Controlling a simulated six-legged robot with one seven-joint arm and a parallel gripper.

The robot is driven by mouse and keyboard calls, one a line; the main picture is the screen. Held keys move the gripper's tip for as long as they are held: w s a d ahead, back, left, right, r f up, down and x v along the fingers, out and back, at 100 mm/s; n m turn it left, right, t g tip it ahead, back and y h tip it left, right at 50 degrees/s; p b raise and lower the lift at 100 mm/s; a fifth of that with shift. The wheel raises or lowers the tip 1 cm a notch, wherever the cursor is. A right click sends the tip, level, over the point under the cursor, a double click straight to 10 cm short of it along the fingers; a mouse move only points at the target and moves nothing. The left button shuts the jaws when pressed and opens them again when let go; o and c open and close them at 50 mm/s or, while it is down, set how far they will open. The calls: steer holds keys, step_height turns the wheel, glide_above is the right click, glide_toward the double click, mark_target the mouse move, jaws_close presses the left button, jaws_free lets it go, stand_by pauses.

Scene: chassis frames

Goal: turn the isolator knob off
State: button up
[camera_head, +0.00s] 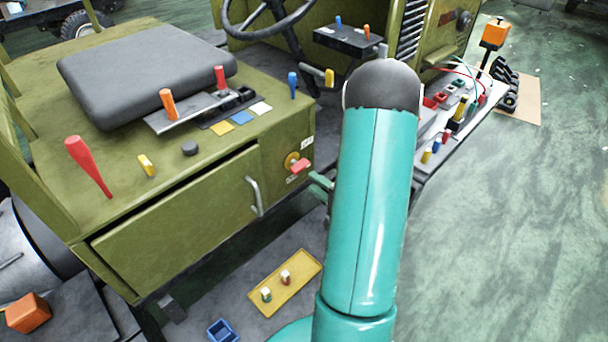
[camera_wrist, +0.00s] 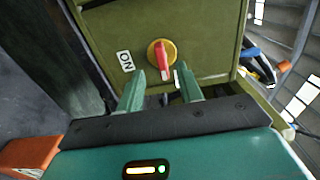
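The isolator knob (camera_head: 299,165) is a red handle on a round yellow plate, set on the olive cabinet's side panel. In the wrist view, the red knob (camera_wrist: 161,60) lies just beyond my fingertips, roughly between them. A white label reading ON, turned over in this view, is left of the knob (camera_wrist: 125,61). Another small white label is partly hidden by the right finger. My gripper (camera_wrist: 161,82) is open, with its two green fingers apart and nothing between them. In the head view my gripper (camera_head: 321,184) is just right of the knob, partly hidden by my arm.
A metal drawer handle (camera_head: 254,196) stands out left of the knob. The cabinet top (camera_head: 115,195) carries levers and a black seat. A yellow tray (camera_head: 262,303) with small parts lies below. A bench with coloured parts (camera_head: 437,150) is to the right; open green floor (camera_head: 510,230) lies beyond.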

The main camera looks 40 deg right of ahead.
steer(key=s, duration=0.5)
steer(key=shift+s, duration=0.25)
steer(key=w+a+r+n+g+y, duration=0.1)
steer(key=a+r+n+g+y, duration=0.25)
steer(key=a, duration=0.45)
steer(key=w+a+r+n+g+y, duration=0.1)
steer(key=a+r+n+g+y, duration=0.3)
steer(key=a, duration=0.5)
steer(key=w+a+r+n+g+y, duration=0.1)
steer(key=a+r+n+g+y, duration=0.3)
steer(key=a, duration=0.4)
steer(key=s+a+r+n+g+h, duration=0.1)
steer(key=s+a+n+g+h, duration=0.3)
steer(key=s+a+g+h, duration=0.1)
step_height(320, 180, up, 8)
steer(key=n+t+h, duration=0.2)
steer(key=t+h, duration=0.2)
steer(key=h, duration=0.3)
steer(key=shift+s+r, duration=0.25)
steer(key=shift+s, duration=0.15)
steer(key=shift+d, duration=0.1)
